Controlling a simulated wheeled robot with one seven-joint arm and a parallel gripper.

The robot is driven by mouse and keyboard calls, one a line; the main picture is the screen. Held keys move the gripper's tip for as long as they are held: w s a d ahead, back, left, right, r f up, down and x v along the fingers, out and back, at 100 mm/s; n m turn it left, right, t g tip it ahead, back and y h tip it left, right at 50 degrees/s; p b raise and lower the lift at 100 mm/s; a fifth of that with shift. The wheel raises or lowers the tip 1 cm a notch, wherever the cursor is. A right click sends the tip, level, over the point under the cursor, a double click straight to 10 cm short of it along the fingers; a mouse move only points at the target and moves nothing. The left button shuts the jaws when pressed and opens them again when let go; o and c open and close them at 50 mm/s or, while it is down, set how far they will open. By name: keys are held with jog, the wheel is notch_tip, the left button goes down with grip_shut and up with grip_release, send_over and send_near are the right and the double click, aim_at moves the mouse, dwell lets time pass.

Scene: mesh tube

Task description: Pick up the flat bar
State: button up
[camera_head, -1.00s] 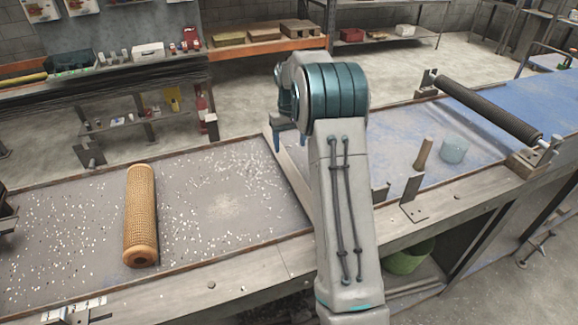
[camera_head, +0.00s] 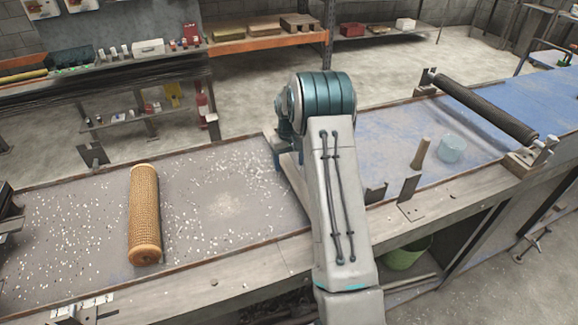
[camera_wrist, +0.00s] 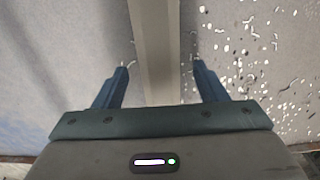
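The flat bar (camera_head: 296,182) is a long grey strip lying across the worktable, between its speckled left part and its bluish right part. My arm hides some of it in the head view. In the wrist view the bar (camera_wrist: 157,50) runs from the top edge down between the fingers of my gripper (camera_wrist: 160,70). The fingers are spread wide, with a gap on each side of the bar. I cannot tell how far above the bar they are. In the head view my gripper is mostly hidden behind the arm.
A tan mesh tube (camera_head: 145,215) lies on the left part of the table among white flakes. To the right stand a wooden peg (camera_head: 421,153), a pale blue cup (camera_head: 452,149) and upright metal brackets (camera_head: 408,192). A dark roller (camera_head: 485,108) is at the far right.

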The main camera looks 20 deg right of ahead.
grip_shut()
jog(key=shift+r, duration=0.15)
